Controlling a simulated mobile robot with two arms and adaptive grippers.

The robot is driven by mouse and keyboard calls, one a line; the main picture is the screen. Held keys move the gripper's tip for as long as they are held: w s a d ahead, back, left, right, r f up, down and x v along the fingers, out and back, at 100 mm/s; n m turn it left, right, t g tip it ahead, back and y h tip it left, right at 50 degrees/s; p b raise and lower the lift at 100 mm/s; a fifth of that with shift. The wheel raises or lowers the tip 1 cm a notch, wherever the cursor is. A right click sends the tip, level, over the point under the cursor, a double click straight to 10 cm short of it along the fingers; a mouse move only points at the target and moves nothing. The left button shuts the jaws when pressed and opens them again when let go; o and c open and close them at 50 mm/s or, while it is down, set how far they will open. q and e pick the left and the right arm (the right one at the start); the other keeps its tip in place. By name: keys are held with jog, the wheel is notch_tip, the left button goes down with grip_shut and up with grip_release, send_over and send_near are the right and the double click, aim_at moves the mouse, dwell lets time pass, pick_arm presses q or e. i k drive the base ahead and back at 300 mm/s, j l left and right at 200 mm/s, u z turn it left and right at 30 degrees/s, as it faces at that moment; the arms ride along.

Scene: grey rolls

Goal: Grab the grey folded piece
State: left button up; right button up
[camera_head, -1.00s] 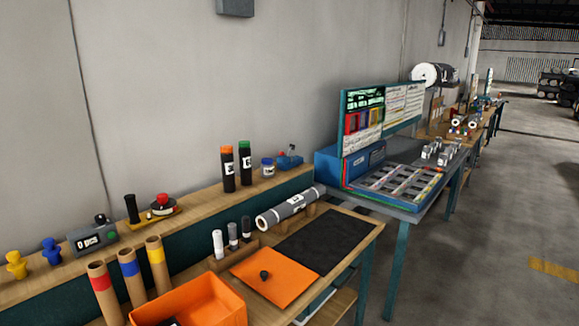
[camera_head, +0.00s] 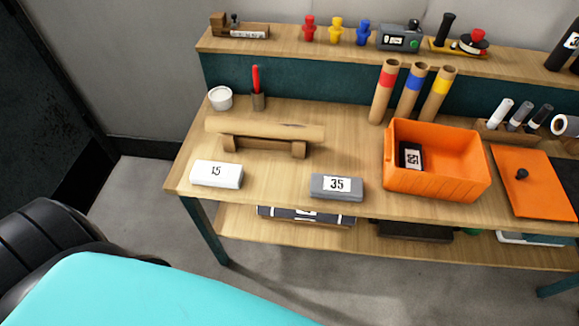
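A grey piece marked 35 (camera_head: 322,191) lies flat near the front edge of the wooden workbench (camera_head: 270,190). A white piece of similar shape, marked 15 (camera_head: 207,180), lies to its left near the bench's front left corner. A black piece with a white number label (camera_head: 405,150) is inside the orange bin (camera_head: 440,178), to the right of the grey piece. Neither of my grippers shows in the head view.
A wooden roll holder (camera_head: 265,133) stands behind the grey and white pieces. Three cardboard tubes (camera_head: 411,92) stand behind the bin. A lower shelf holds dark items. Bench space around the grey piece is clear.

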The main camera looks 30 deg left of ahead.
aim_at(349, 188)
jog(key=u, duration=0.4)
jog(key=k+j+u, duration=0.7)
jog(key=k+j, duration=0.05)
jog(key=k, duration=0.05)
